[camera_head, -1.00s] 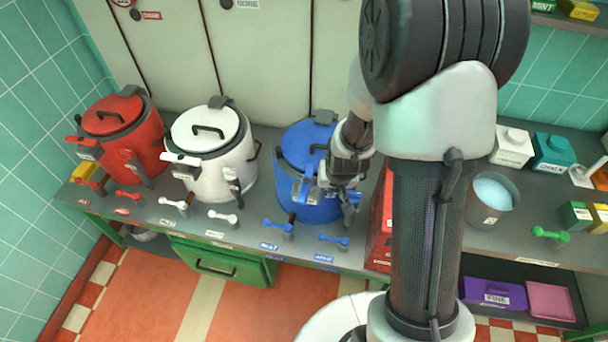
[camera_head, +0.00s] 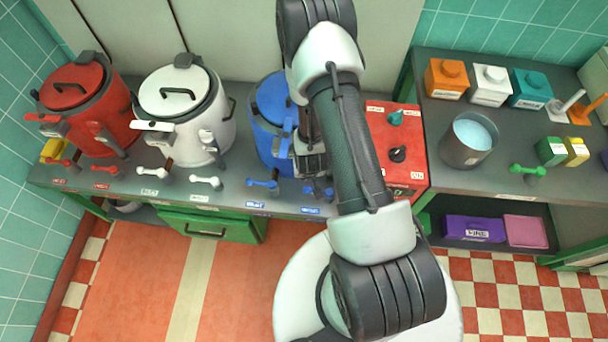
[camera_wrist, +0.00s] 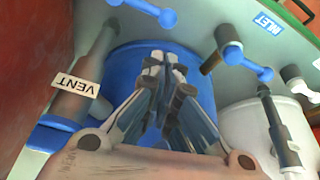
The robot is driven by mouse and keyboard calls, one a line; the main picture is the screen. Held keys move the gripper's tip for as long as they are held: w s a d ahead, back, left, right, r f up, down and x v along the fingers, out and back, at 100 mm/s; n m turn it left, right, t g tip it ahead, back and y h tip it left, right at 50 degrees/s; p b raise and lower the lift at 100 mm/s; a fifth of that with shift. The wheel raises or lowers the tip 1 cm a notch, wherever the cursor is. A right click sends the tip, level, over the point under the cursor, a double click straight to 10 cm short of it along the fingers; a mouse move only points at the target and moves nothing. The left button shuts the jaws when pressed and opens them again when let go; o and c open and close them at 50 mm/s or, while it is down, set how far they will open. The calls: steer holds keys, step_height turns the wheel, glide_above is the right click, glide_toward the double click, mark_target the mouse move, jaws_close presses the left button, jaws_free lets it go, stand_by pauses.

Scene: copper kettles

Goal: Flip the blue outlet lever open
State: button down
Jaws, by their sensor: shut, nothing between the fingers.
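The blue kettle (camera_head: 268,128) stands on the counter, its right side hidden by my arm; its blue body also fills the middle of the wrist view (camera_wrist: 205,85). Two blue levers with ball ends are on the counter in front of it. The left one (camera_head: 262,184) is by the INLET label (camera_wrist: 268,22), and it shows in the wrist view (camera_wrist: 245,62). The right one (camera_head: 316,190) is partly hidden by my gripper; its label is too small to read. My gripper (camera_wrist: 160,65) is shut and empty in front of the kettle, apart from the INLET lever.
A grey part with a VENT label (camera_wrist: 77,85) is close beside my gripper. The white kettle (camera_head: 185,105) and red kettle (camera_head: 85,110) stand to the left with their own levers. A red box with knobs (camera_head: 400,150) is right of my arm.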

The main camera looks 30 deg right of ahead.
steer(key=b+x, duration=0.3)
steer(key=x, duration=0.6)
steer(key=shift+f, duration=0.4)
